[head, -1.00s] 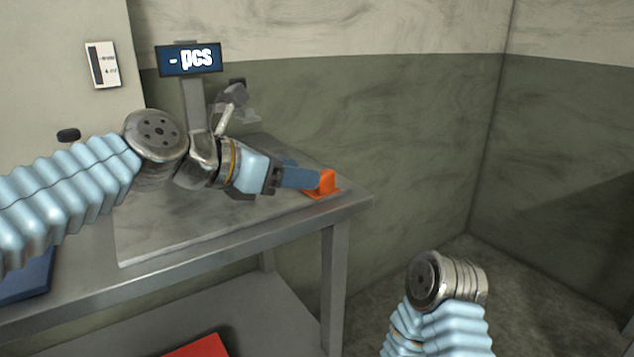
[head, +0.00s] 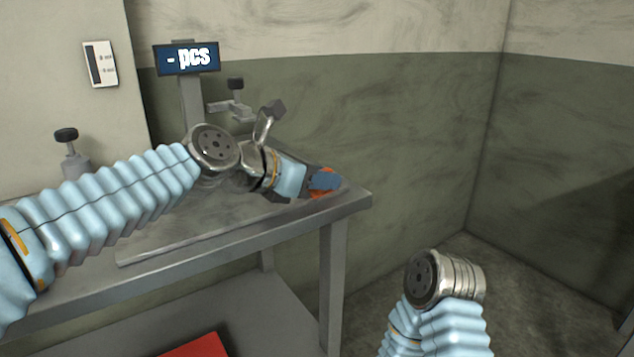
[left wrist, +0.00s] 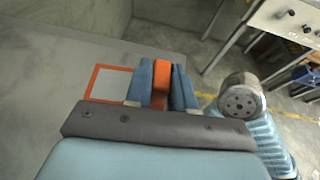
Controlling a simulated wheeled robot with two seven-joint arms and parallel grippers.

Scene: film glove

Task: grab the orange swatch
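The orange swatch shows in the head view (head: 319,195) as small orange patches near the right end of the table, mostly hidden by my left gripper (head: 325,180). In the left wrist view an upright orange part of it (left wrist: 161,82) stands between the two blue fingers of my left gripper (left wrist: 162,88). No gap shows between the orange and either finger, so the gripper looks shut on it. Whether it is clear of the table is hidden. My right arm stands low at the right in the head view; its gripper is not visible.
An orange-edged grey square (left wrist: 108,83) lies on the table left of the fingers in the left wrist view. The grey table's front edge (head: 240,233) runs below my left arm. A post with a "- pcs" display (head: 187,58) and knobbed fixtures stand behind.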

